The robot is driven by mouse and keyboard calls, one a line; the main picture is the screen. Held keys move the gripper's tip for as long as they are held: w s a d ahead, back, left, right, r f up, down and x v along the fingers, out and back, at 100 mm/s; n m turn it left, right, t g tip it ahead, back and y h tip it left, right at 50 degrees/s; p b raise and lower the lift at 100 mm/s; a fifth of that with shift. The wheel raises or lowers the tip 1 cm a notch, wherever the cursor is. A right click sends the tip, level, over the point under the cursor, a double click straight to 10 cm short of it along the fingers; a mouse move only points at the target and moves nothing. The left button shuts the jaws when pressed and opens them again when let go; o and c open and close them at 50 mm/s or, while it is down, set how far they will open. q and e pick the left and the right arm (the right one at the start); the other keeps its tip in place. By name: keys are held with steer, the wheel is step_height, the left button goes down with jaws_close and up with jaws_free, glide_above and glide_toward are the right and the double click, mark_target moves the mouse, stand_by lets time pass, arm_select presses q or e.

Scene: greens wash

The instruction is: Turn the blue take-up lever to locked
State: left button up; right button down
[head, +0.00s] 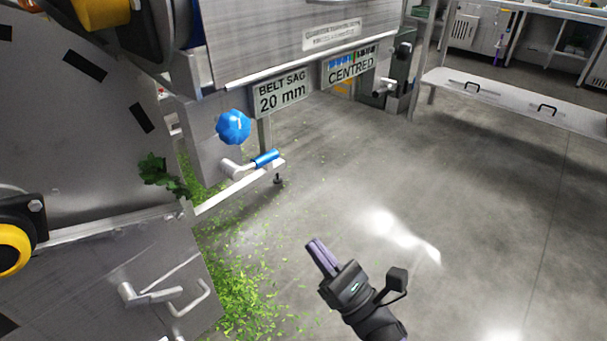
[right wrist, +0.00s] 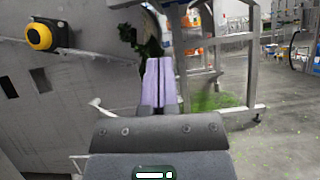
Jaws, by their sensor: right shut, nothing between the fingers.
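The blue take-up lever (head: 265,158) shows in the head view as a short blue grip on a metal pivot, at the frame's lower rail below a blue star-shaped knob (head: 233,127). It points to the right and slightly up. My right gripper (head: 316,250) is shut and empty, with purple fingers together, in front of the lever and below it in the picture, clearly apart from it. In the right wrist view the closed purple fingers (right wrist: 158,62) point toward the machine. I cannot make out the lever there. My left gripper is not in view.
Signs read "BELT SAG 20 mm" (head: 283,94) and "CENTRED" (head: 350,66). A grey panel with a metal handle (head: 150,294) and a yellow button (head: 12,249) stand at left. Green leaf bits (head: 240,290) litter the floor. Open floor lies to the right, before a bench (head: 510,101).

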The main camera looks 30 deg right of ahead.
mark_target(252, 161)
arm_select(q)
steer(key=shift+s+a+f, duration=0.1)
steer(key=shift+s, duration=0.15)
arm_select(e)
steer(key=w+a+r, duration=0.3)
steer(key=w+r, duration=0.5)
steer(key=r, duration=0.1)
steer(key=shift+w+r+t, duration=0.3)
steer(key=shift+t, duration=0.1)
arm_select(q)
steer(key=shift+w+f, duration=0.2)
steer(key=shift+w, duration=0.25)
arm_select(e)
steer(key=shift+w+d+r+n+g+y, duration=0.1)
steer(key=shift+r+n+g+y, duration=0.2)
steer(key=shift+r+n+y, duration=0.5)
